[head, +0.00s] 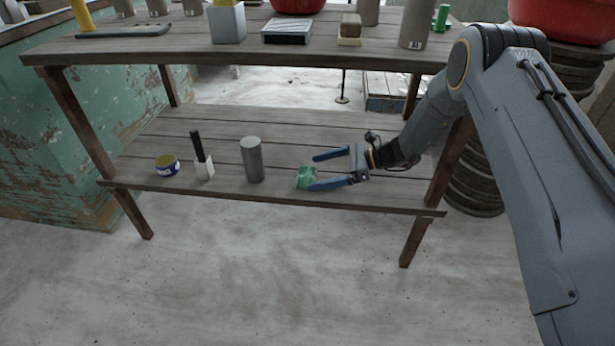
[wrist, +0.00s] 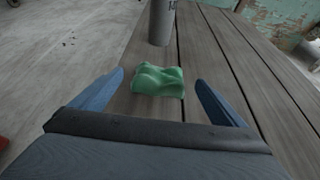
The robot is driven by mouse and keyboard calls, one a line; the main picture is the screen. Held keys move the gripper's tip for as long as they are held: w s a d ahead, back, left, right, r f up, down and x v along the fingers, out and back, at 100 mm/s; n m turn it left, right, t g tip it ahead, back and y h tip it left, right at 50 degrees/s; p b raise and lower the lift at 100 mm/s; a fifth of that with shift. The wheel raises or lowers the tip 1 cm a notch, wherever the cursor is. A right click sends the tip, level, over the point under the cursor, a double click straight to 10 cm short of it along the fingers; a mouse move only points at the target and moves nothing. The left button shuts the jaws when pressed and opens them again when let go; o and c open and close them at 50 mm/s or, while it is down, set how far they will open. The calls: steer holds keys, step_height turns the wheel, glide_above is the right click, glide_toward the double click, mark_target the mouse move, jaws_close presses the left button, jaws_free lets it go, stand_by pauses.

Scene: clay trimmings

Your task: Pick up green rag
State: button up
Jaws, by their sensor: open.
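The green rag (head: 305,176) lies crumpled on the lower wooden shelf, near its front edge. In the wrist view the rag (wrist: 158,80) sits just beyond the fingertips, roughly centred between them. My gripper (head: 313,172) is open and low over the shelf, reaching in from the right, with its blue fingers pointing left. In the head view the nearer finger overlaps the rag's lower edge; I cannot tell whether it touches. Nothing is held.
A grey cylinder (head: 252,160) stands left of the rag, close beyond it. Further left are a black-handled item in a white block (head: 204,170) and a small blue-labelled tin (head: 167,166). The loaded upper shelf (head: 160,50) is overhead. The shelf's middle back is clear.

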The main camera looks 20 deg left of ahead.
mark_target(312, 172)
steer(key=b+x, duration=0.1)
steer(key=x, duration=0.3)
steer(key=shift+a+b, duration=0.35)
steer(key=shift+a, duration=0.05)
steer(key=shift+s, duration=0.1)
steer(key=c, duration=1.1)
steer(key=shift+r, duration=0.1)
